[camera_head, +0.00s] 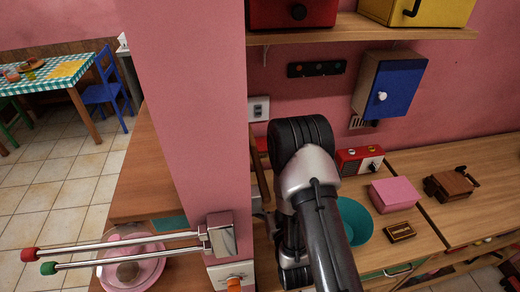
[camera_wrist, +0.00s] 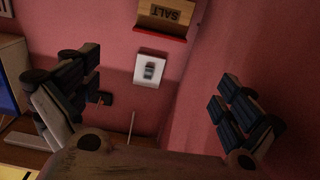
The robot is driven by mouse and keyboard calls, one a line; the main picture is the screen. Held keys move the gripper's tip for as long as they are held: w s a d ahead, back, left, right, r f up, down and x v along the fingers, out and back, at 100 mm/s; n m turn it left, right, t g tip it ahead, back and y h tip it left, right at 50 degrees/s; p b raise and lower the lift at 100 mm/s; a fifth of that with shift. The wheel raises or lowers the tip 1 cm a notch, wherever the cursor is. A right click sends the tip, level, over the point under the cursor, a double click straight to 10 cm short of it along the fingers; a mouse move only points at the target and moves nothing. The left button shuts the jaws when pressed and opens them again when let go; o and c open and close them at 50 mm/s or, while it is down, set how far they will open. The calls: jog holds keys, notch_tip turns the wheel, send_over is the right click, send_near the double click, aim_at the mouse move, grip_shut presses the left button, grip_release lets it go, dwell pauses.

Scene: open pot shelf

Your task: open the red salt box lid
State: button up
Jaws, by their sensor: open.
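The salt box (camera_wrist: 172,10) is at the top of the wrist view, upside down in the picture, with a wooden front marked SALT. Its red lid (camera_wrist: 160,29) shows as a red strip and looks shut; the rest of the box is cut off by the frame edge. In the head view only a bit of the red lid (camera_head: 262,144) shows below the outlet, mostly hidden by my arm. My gripper (camera_wrist: 160,98) is open and empty, its fingers wide apart and clear of the box. In the head view my arm hides the gripper.
A white wall outlet (camera_wrist: 151,70) is beside the lid. A pink pillar (camera_head: 190,110) with two rods stands left of my arm. A red radio (camera_head: 352,162), teal bowl (camera_head: 355,222) and pink box (camera_head: 393,195) stand on the counter. A blue cabinet (camera_head: 398,90) hangs at right.

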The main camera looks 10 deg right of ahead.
aim_at(261, 152)
jog(key=w+p, duration=0.1)
jog(key=p, duration=0.3)
jog(key=w+p, duration=0.1)
jog(key=p, duration=0.4)
jog(key=shift+w+r, duration=0.2)
jog(key=shift+r, duration=0.05)
jog(key=shift+p, duration=0.8)
jog(key=w, duration=1.4)
jog(key=shift+w+f+b, duration=0.25)
jog(key=shift+w+b, duration=0.1)
jog(key=c, duration=1.2)
